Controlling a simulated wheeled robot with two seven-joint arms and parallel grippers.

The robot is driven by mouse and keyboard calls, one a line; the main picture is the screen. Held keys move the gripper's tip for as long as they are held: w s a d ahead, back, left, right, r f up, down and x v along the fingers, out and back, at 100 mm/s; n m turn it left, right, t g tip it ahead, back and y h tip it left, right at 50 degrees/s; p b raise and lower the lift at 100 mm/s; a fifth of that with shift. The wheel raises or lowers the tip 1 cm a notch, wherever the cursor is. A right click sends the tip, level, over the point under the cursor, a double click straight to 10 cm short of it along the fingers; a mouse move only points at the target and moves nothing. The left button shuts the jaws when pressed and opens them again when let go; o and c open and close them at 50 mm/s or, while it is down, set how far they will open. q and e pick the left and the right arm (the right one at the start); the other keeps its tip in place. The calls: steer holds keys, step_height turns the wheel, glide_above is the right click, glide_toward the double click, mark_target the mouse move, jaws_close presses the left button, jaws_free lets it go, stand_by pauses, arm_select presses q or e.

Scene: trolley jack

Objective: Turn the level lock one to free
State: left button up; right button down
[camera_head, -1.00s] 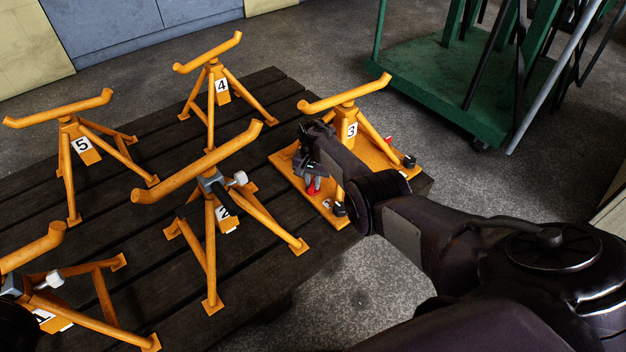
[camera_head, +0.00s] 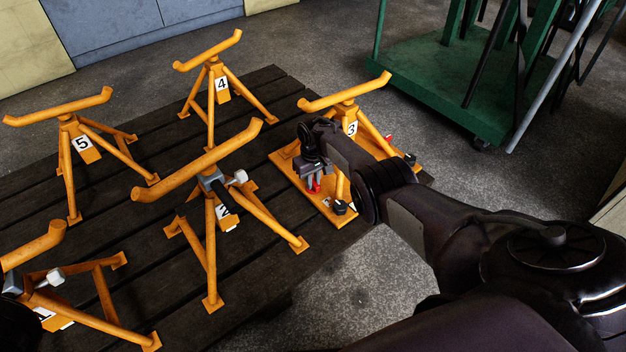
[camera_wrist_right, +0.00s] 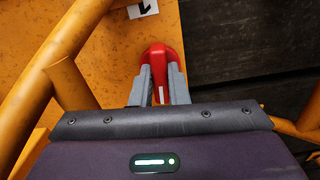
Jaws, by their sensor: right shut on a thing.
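The level lock is a red lever (camera_wrist_right: 157,62) on an orange base plate (camera_wrist_right: 105,35), beside a white label (camera_wrist_right: 143,8) with a dark mark, cut by the top edge of the right wrist view. My right gripper (camera_wrist_right: 158,92) is shut on the red lever, a grey finger on each side. In the head view, the right gripper (camera_head: 313,183) is low over the near left part of the orange plate (camera_head: 287,163) under stand 3. The red of the lever (camera_head: 314,187) shows between the fingertips. My left gripper is not recognisable in view.
Orange stand 3 (camera_head: 346,108) rises close beside the right gripper. A second red lever (camera_head: 388,140) is at the plate's far right. Several numbered orange stands occupy the dark slatted platform (camera_head: 265,85). A green trolley (camera_head: 440,85) stands behind on the right.

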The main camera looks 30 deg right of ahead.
steer(key=shift+n, duration=0.6)
steer(key=c, duration=1.4)
jaws_free()
